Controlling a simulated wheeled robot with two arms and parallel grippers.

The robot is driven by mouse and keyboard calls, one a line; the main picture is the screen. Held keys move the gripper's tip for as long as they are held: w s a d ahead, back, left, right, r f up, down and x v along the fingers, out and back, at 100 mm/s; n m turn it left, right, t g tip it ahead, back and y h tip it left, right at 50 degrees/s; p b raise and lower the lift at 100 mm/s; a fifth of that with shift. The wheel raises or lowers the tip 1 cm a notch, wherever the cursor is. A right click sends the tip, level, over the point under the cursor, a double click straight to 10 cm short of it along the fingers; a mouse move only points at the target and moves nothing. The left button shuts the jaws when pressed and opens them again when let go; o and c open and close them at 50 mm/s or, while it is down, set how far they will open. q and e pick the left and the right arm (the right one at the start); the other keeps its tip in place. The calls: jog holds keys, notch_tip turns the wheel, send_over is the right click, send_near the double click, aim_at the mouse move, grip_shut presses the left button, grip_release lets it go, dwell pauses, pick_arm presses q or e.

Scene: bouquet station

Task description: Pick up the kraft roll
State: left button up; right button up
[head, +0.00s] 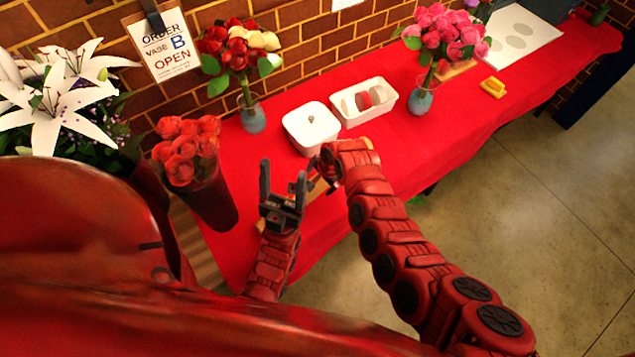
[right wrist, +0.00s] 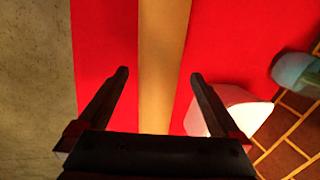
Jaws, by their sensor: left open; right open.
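The kraft roll (head: 318,190) is a tan-brown cylinder lying on the red table near its front edge. In the head view my arms hide much of it. In the right wrist view the kraft roll (right wrist: 163,40) runs lengthwise between the two fingers of my open right gripper (right wrist: 160,76), with red cloth visible on both sides. In the head view my right gripper (head: 318,172) is over the roll and partly hidden by its own wrist. My left gripper (head: 283,188) is open and empty, fingers pointing up in the picture, just left of the right one.
A dark vase of red roses (head: 190,160) is at the left. Blue vases with flowers (head: 253,115) (head: 421,99) stand farther back.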

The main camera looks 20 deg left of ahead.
jog(key=shift+w+f, duration=0.15)
jog(key=shift+w, duration=0.05)
jog(key=shift+b+x, duration=0.4)
jog(key=shift+x, duration=0.9)
jog(key=shift+s+d, duration=0.1)
jog(key=shift+d, duration=0.05)
grip_shut()
